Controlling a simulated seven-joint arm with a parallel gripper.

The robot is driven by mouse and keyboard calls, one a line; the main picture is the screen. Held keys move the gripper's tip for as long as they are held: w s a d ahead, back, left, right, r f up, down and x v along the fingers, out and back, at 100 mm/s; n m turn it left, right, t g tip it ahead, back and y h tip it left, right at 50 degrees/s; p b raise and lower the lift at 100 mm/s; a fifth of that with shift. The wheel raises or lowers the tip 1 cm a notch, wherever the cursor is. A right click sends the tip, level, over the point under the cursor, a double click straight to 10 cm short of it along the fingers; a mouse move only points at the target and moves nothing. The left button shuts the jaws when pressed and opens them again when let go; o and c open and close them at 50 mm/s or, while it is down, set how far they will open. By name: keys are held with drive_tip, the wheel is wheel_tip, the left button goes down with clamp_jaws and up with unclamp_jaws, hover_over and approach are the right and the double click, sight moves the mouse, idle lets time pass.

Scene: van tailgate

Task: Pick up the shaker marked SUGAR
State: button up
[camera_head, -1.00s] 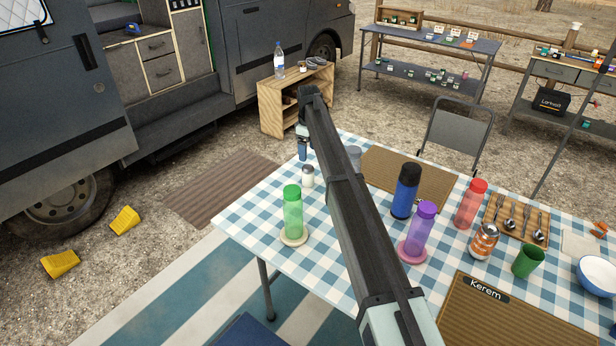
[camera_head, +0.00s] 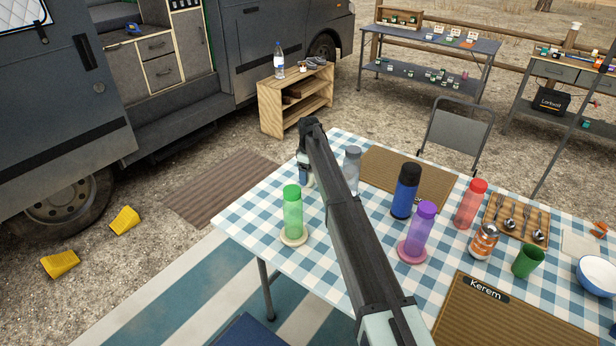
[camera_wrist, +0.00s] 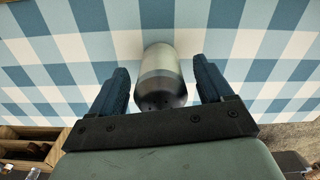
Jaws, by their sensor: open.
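A small shaker with a pale body and a grey metal, pierced top (camera_wrist: 160,80) is in the middle of the wrist view. No label on it can be read, so I cannot tell whether it is the SUGAR one. My gripper (camera_wrist: 160,66) is open, with one dark blue finger on each side of the shaker and a gap visible at both sides. In the head view my gripper (camera_head: 305,174) is low over the far left edge of the checkered table (camera_head: 262,222), and the shaker there is mostly hidden by it.
A green bottle (camera_head: 292,208) on a coaster stands nearest on the left. A grey bottle (camera_head: 352,160) stands close right of my arm. Blue (camera_head: 405,190), purple (camera_head: 420,230) and red (camera_head: 470,204) bottles stand farther right. An orange-banded shaker (camera_head: 483,240) is near the red one.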

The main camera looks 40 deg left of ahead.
drive_tip(key=shift+c, duration=0.4)
drive_tip(key=c, duration=1)
drive_tip(key=shift+c, duration=0.3)
drive_tip(key=shift+r, duration=0.1)
